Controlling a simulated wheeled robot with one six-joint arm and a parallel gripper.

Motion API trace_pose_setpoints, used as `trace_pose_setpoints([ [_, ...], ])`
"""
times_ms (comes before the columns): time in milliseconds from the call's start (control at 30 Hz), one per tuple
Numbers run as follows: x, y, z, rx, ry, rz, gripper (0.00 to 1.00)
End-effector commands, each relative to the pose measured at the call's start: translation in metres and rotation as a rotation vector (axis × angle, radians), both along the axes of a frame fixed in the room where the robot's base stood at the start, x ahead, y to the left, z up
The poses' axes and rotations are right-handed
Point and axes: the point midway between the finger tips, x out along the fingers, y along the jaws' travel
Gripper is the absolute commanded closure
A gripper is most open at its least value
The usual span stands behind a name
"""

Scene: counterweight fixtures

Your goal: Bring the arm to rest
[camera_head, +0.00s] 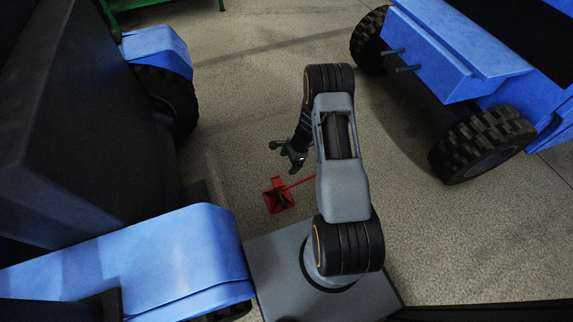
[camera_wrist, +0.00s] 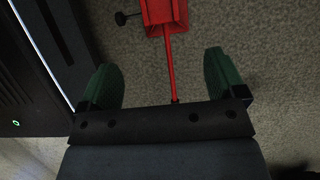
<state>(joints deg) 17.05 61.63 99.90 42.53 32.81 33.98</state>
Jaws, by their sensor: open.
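My arm stands over the floor in the middle of the head view, bent, with my gripper (camera_head: 290,156) hanging to the left of the upper link. In the wrist view my gripper (camera_wrist: 163,76) shows two green fingers set wide apart, with nothing held between them. A red piece with a thin red rod (camera_head: 279,196) is below the gripper in the head view. In the wrist view the red piece (camera_wrist: 165,14) is at the top, and its rod runs down between the fingers. I cannot tell if the rod touches the gripper.
A blue and black wheeled vehicle (camera_head: 450,60) stands at the right. Another blue body with a dark wheel (camera_head: 157,52) is at the upper left. A green frame (camera_head: 140,3) shows at the top left edge. Speckled floor (camera_head: 240,100) lies clear between the vehicles.

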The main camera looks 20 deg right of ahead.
Motion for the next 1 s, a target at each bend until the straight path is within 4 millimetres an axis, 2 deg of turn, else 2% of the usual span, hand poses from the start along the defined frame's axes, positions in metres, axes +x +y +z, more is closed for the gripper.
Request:
trace_pose_setpoints([
  [733, 0.001, -0.002, 0.009, -0.001, -0.003, 0.004, 0.11],
  [867, 0.005, 0.0, 0.039, -0.009, -0.029, 0.047, 0.11],
  [967, 0.01, 0.004, 0.087, -0.022, -0.071, 0.123, 0.11],
  [1000, 0.012, 0.006, 0.111, -0.029, -0.09, 0.164, 0.11],
])
